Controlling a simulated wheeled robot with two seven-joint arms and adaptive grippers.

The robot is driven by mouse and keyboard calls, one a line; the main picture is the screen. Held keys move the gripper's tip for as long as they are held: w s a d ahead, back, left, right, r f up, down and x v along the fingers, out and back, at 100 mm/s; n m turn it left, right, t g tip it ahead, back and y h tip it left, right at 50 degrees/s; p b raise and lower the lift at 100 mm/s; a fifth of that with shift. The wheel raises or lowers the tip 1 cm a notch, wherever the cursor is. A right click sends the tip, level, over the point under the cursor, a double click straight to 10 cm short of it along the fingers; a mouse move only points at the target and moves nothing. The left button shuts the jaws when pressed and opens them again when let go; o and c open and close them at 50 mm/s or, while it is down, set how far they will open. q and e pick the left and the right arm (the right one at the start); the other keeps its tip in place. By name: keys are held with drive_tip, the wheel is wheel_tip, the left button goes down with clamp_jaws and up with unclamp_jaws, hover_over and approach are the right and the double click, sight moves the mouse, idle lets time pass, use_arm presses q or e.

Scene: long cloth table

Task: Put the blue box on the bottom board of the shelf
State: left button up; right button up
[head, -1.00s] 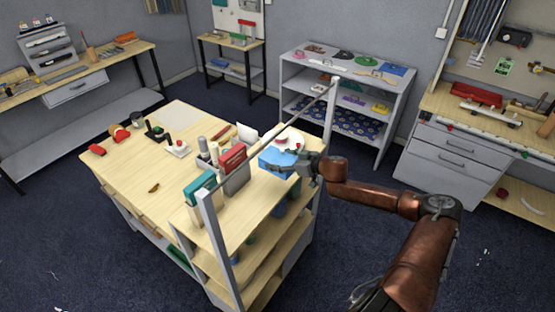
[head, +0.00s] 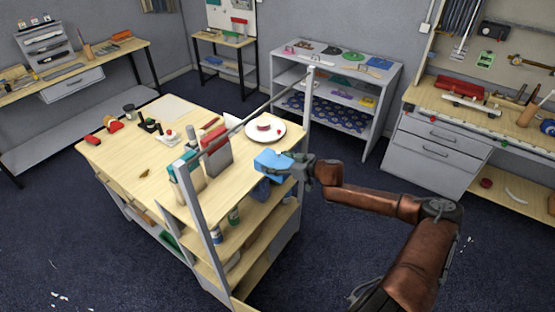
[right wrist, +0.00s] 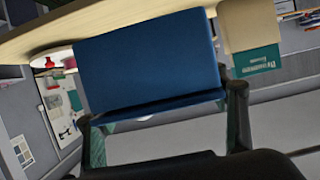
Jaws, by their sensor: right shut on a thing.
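The blue box (head: 272,164) is in my right gripper (head: 292,170) at the right edge of the wooden table in the head view. The right wrist view shows the blue box (right wrist: 146,62) large between the two fingers of the right gripper (right wrist: 165,118), which is shut on it. Shelf boards (head: 262,242) lie below the tabletop on the table's near right side, with several items on the upper one. The grey shelf unit (head: 375,118) stands at the back. My left gripper is not in view.
The tabletop (head: 150,178) holds a white plate (head: 279,133), a grey holder (head: 217,158) and several small objects. Free dark floor lies right of the table.

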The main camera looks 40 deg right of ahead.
drive_tip(key=shift+s+a, duration=0.1)
drive_tip(key=shift+a, duration=0.4)
drive_tip(key=s+a+m+h, duration=0.1)
drive_tip(key=s+a, duration=0.3)
drive_tip(key=a, duration=0.6)
drive_tip(key=s+a+m+h, duration=0.1)
drive_tip(key=s+a, duration=0.3)
drive_tip(key=a, duration=0.6)
drive_tip(key=s+a+r+m+h, duration=0.1)
drive_tip(key=s+a, duration=0.3)
drive_tip(key=a, duration=0.6)
drive_tip(key=shift+t+h, duration=0.3)
